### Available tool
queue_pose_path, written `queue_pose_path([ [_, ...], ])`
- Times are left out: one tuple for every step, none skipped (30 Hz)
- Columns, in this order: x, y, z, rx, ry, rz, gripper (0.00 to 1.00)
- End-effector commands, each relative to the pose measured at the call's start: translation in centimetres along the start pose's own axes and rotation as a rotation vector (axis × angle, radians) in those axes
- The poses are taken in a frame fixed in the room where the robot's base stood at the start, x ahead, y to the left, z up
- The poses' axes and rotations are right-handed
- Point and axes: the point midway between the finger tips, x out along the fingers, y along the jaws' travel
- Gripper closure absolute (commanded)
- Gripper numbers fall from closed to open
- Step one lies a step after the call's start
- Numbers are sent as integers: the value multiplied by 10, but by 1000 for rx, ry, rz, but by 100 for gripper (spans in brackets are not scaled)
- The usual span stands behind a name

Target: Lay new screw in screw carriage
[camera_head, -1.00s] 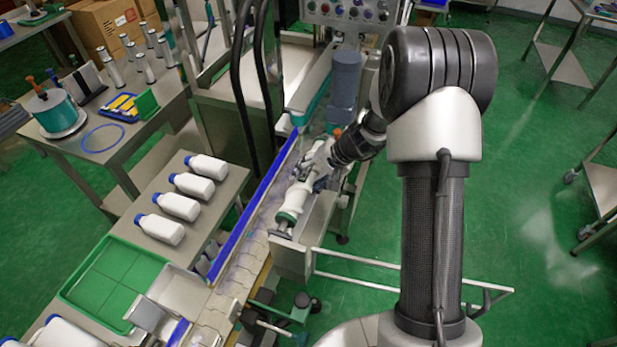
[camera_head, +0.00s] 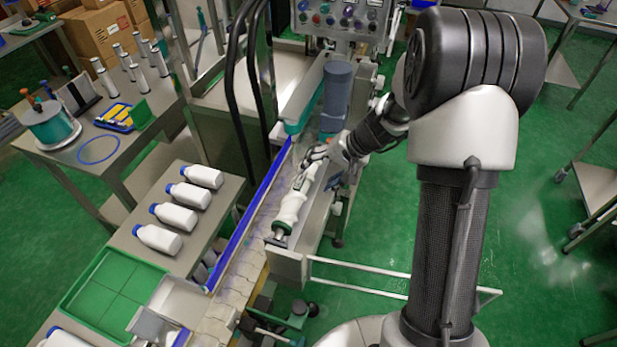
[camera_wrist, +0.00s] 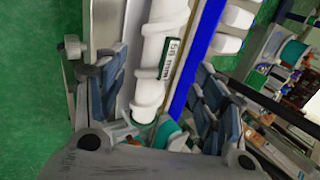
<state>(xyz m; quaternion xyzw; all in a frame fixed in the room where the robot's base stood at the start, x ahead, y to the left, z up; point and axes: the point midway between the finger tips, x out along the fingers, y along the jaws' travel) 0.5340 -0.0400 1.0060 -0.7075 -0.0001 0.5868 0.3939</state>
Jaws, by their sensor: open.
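A white screw (camera_head: 291,207) with a dark green collar at its near end lies lengthwise along the metal screw carriage (camera_head: 320,211) beside the conveyor. In the wrist view the white screw (camera_wrist: 151,62) carries a green label reading "56 mm". My gripper (camera_head: 316,160) is at the screw's far end in the head view. In the wrist view my gripper (camera_wrist: 163,95) has its blue-grey fingers spread wide, one on each side of the screw, with gaps between. Whether the screw is fully seated in the carriage cannot be told; my gripper hides its far end.
A blue rail (camera_head: 240,222) runs along the conveyor (camera_head: 246,262) left of the carriage. A grey-blue cylinder (camera_head: 336,88) stands behind the gripper.

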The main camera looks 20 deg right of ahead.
Motion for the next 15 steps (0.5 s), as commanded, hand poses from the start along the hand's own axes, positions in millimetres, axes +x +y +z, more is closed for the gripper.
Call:
queue_pose_path([
  [-11,-1,0,1,2,0,36],
  [-16,-1,0,-1,1,0,36],
  [-21,-1,-1,-1,2,-1,36],
  [-24,-1,-1,0,2,-1,36],
  [-27,0,0,0,1,0,36],
  [-30,0,0,0,0,0,36],
  [-32,0,0,-1,0,0,36],
  [-34,-1,1,-4,0,1,36],
  [-38,-4,3,-11,0,3,36],
  [-42,-7,6,-19,-1,5,36],
  [-46,-10,10,-32,-2,10,36],
  [-53,-17,16,-53,-3,18,36],
  [-60,-22,23,-72,-4,26,36],
  [-67,-28,30,-94,-5,34,36],
  [-79,-36,42,-127,-7,49,36],
])
